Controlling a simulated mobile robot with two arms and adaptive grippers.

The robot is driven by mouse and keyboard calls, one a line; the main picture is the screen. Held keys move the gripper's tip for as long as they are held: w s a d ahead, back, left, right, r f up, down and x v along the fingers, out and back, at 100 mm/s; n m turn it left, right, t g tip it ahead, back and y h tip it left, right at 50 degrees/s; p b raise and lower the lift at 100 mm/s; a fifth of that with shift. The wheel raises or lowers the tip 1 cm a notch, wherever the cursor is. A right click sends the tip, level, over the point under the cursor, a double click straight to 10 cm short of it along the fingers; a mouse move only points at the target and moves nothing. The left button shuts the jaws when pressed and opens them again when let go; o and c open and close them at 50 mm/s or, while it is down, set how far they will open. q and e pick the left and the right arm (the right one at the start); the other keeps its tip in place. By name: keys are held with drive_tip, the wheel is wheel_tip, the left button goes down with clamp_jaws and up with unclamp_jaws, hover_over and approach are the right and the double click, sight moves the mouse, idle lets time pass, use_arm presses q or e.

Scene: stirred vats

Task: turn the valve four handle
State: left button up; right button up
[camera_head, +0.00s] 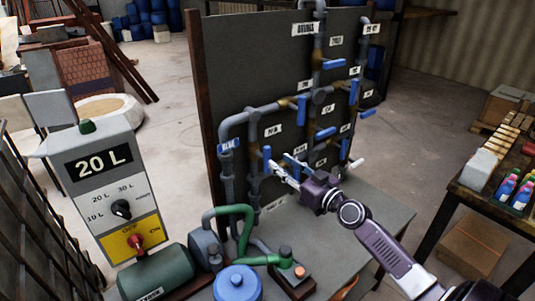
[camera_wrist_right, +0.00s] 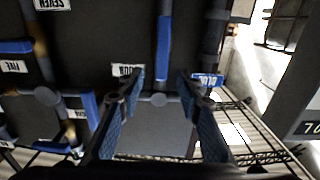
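The valve four handle is a blue lever (camera_head: 266,158) that hangs upright on the grey pipes of the dark panel, just below and left of a small white label. It also shows in the right wrist view (camera_wrist_right: 162,45), which is upside down, beside the label that reads FOUR (camera_wrist_right: 128,70). My right gripper (camera_head: 279,163) is open just to the right of the lever. In the wrist view its two fingertips (camera_wrist_right: 160,76) stand apart with the lever in line between them. I cannot tell if they touch it. My left gripper is not in view.
Other blue levers sit close by on the panel, such as a slanted one (camera_head: 325,134) and an upright one (camera_head: 302,107). A grey control box reading 20 L (camera_head: 98,163) stands left. A green tank (camera_head: 157,273) and blue-lidded vessel (camera_head: 238,284) are in front.

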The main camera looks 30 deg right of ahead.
sight(269, 155)
drive_tip(key=shift+w+a+p, duration=0.2)
drive_tip(key=shift+w+p, duration=0.2)
drive_tip(key=shift+w, duration=1.55)
drive_tip(key=shift+w+a+p, duration=0.2)
drive_tip(key=shift+w+p, duration=0.15)
drive_tip(key=shift+w, duration=1.55)
drive_tip(key=shift+f, duration=0.1)
clamp_jaws()
